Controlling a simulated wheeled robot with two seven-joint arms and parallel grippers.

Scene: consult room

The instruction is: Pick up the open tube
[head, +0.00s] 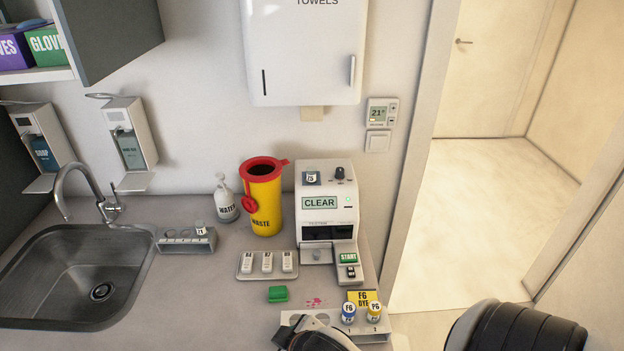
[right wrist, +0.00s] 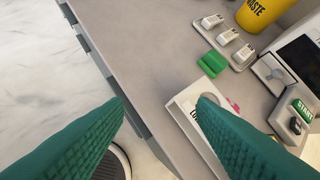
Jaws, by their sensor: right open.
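I cannot pick out a tube that is clearly open. Two capped tubes stand in the white front rack (head: 290,318), a blue-labelled one (head: 348,312) and a yellow-labelled one (head: 373,311). A grey rack (head: 172,245) beside the sink holds one small labelled tube (head: 201,228). In the right wrist view, my right gripper (right wrist: 161,98) is open and empty, its green fingers wide apart. Its right finger covers part of the front rack (right wrist: 180,103). A dark part of my arm hides part of that rack in the head view. My left gripper is not in view.
An analyser (head: 327,212) reading CLEAR stands at the back. A yellow waste bin (head: 264,205), a white bottle (head: 225,200), a cartridge tray (head: 254,277) and a green block (head: 278,294) are left of it. A sink (head: 75,275) is far left. Pink spots mark the counter.

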